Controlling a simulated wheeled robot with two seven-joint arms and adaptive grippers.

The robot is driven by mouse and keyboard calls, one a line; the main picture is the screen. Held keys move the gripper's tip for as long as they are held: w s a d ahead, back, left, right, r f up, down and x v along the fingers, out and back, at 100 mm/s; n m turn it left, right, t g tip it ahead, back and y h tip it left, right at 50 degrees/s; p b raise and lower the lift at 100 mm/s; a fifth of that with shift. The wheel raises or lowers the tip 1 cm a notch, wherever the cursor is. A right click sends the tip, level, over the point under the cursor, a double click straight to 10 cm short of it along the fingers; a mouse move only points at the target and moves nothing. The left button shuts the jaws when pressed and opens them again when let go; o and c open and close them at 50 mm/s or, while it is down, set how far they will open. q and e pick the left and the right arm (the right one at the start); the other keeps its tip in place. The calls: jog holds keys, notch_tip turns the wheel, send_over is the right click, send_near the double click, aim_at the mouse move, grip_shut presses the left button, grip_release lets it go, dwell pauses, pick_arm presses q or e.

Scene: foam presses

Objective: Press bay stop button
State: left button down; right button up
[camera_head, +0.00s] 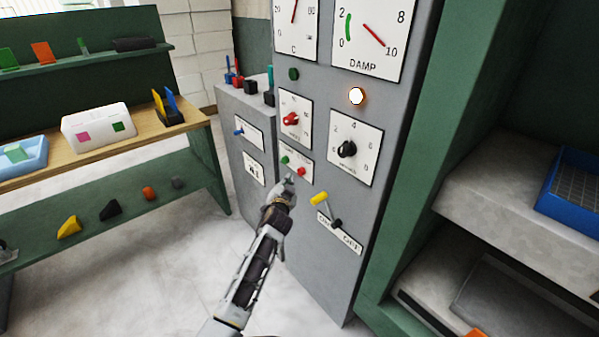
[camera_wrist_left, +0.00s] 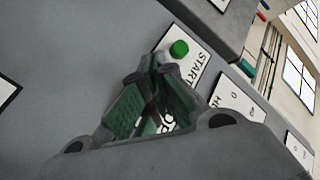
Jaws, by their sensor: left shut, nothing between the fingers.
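A small white plate (camera_head: 293,165) on the grey cabinet front carries a green button (camera_head: 285,160) and a red button (camera_head: 301,171). My left gripper (camera_head: 288,181) is shut and empty, with its tips just below the plate, near the red button. Whether it touches the panel cannot be told. In the left wrist view the green button (camera_wrist_left: 179,49) sits beside the word START. My left gripper's fingers (camera_wrist_left: 160,68) cover the plate's other end, where only part of a word shows. The red button is hidden there. My right gripper is not in view.
A yellow-handled lever (camera_head: 319,199) sits right of my gripper. A red knob (camera_head: 291,119) and a black knob (camera_head: 347,149) are above. A lit round lamp (camera_head: 357,96) is higher up. A lower grey cabinet (camera_head: 228,120) stands at left. The floor (camera_head: 150,260) at left looks clear.

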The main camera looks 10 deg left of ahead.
pick_arm(q)
jog(key=shift+s+a+p, duration=0.8)
jog(key=shift+s+a, duration=0.2)
jog(key=shift+s, duration=0.25)
